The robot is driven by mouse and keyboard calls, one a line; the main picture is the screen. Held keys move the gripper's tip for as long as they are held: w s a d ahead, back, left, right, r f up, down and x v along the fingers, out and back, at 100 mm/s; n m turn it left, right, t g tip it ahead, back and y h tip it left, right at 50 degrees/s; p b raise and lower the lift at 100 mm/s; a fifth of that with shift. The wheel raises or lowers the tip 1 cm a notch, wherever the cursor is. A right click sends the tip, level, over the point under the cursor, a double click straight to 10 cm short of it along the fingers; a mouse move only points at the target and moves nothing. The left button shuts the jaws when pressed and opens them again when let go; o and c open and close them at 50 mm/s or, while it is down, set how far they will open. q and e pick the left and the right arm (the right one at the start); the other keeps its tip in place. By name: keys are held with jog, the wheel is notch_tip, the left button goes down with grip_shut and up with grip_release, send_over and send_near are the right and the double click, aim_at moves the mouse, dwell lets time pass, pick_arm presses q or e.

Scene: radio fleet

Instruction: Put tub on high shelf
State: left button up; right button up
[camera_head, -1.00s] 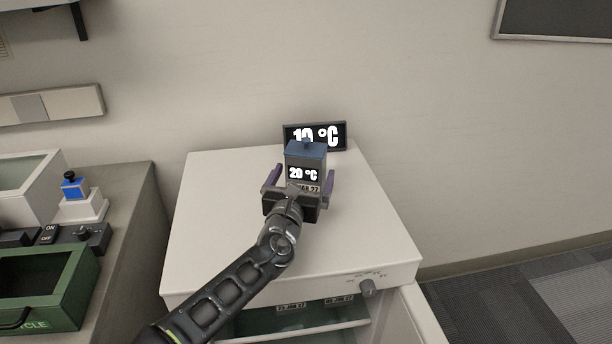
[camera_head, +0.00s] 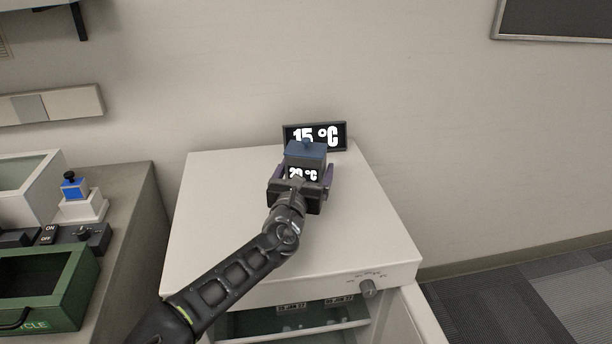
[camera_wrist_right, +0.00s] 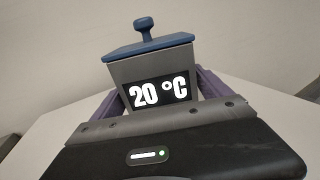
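The tub (camera_head: 305,160) is a grey box with a blue lid and knob, and its front display reads 20 °C. It stands upright on the white cabinet top (camera_head: 225,220), in front of a temperature sign. It also shows in the right wrist view (camera_wrist_right: 150,70). My right gripper (camera_head: 305,178) is open, with purple fingers on either side of the tub; firm contact is not visible. Its body hides the tub's lower front. Inside the cabinet, a shelf (camera_head: 290,334) shows below the top, with labelled items on it. My left gripper is not in view.
The black sign (camera_head: 333,136) reads 15 °C. A knob (camera_head: 368,288) is on the cabinet front, and the cabinet door (camera_head: 422,318) stands open. To the left, a grey counter (camera_head: 125,205) holds a green bin (camera_head: 70,292) and a blue button (camera_head: 74,188).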

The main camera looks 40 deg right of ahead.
aim_at(306, 139)
jog(key=c, duration=1.8)
jog(key=shift+r, duration=0.1)
notch_tip(306, 139, up, 10)
jog(key=shift+f+p, duration=0.1)
jog(key=shift+p, duration=0.95)
